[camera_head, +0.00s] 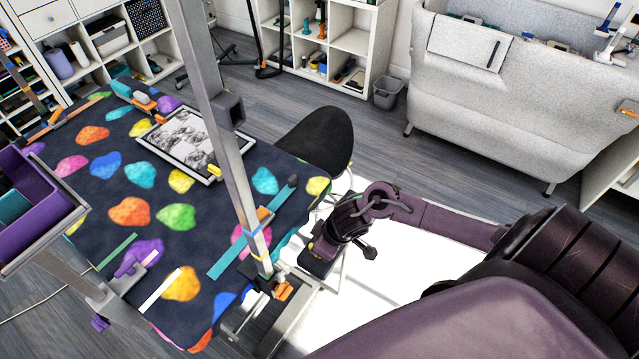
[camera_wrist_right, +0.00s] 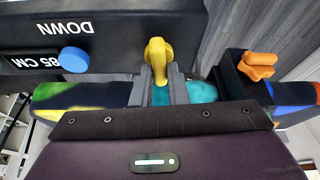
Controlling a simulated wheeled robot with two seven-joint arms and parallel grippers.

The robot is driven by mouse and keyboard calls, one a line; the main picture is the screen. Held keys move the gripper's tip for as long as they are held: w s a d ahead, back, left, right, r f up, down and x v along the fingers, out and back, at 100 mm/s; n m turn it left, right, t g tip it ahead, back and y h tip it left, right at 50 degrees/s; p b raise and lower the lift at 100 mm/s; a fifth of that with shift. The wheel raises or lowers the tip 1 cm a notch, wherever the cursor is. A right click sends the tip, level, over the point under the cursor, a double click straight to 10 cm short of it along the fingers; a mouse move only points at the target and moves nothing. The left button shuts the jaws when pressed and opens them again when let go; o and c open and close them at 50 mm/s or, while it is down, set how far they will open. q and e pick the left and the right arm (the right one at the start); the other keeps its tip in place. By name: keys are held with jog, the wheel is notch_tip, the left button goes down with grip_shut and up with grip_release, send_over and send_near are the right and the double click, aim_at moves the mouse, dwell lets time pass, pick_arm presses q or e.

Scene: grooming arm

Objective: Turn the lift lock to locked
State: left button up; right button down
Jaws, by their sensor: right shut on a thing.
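The lift lock appears to be the yellow lever knob (camera_wrist_right: 158,58) on the dark control panel (camera_wrist_right: 110,25) in the right wrist view. Its handle stands upright in that picture, and its lower part lies between my fingers. My right gripper (camera_wrist_right: 161,88) is shut on this yellow knob, one grey finger on each side. In the head view my right gripper (camera_head: 318,250) is at the near right corner of the patterned table (camera_head: 110,205), beside the metal post. There my own wrist mostly hides the knob. My left gripper is not in view.
A blue button (camera_wrist_right: 75,60) and a display reading 85 CM (camera_wrist_right: 35,63) sit on the panel. An orange knob (camera_wrist_right: 258,66) is close by on the right. The metal post (camera_head: 225,130) rises beside my right wrist. A black chair (camera_head: 318,140) stands behind it.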

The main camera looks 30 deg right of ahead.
jog(key=n+y, duration=0.1)
jog(key=n, duration=0.2)
jog(key=shift+w+r+n+g+p, duration=0.1)
jog(key=shift+r+n+g+p, duration=0.05)
jog(key=shift+n+g+p, duration=0.2)
jog(key=n+g+y, duration=0.1)
jog(key=n, duration=0.2)
jog(key=shift+n+b, duration=0.25)
jog(key=shift+b, duration=0.05)
jog(key=n, duration=0.1)
jog(key=n+g+b, duration=0.1)
jog(key=shift+f+n, duration=0.2)
jog(key=shift+n, duration=0.1)
jog(key=n+g+b, duration=0.1)
jog(key=n+b, duration=0.1)
jog(key=shift+n, duration=0.4)
jog(key=shift+n+g+b, duration=0.55)
jog(key=shift+n+b, duration=0.15)
jog(key=shift+n, duration=0.4)
jog(key=shift+r+n+g+b, duration=0.1)
jog(key=shift+n+g+b, duration=0.25)
jog(key=shift+n, duration=0.45)
jog(key=c, duration=1.4)
grip_release()
jog(key=shift+c, duration=0.2)
